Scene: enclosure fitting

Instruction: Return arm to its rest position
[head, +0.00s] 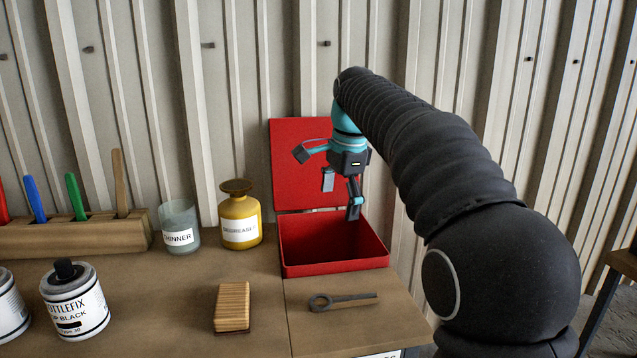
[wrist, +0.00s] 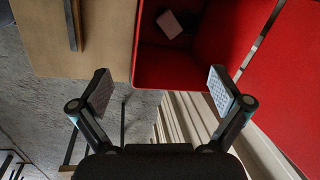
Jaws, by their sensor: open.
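My arm (head: 430,150) reaches from the right side of the head view toward the bench. My gripper (head: 342,196) hangs above the open red box, in front of its raised lid. Its fingers are spread apart with nothing between them. The wrist view also shows my gripper (wrist: 160,95) open and empty, with a pad on each fingertip. Part of the red box (head: 335,262) is seen from above in the wrist view (wrist: 165,75). A small pale and dark object (wrist: 172,24) lies inside it, too unclear to name.
On the bench (head: 170,300) stand a yellow bottle (head: 240,220), a glass marked thinner (head: 179,228), a wooden tool rack (head: 90,235) and a paint can (head: 75,302). A corrugated wall (head: 230,80) rises behind.

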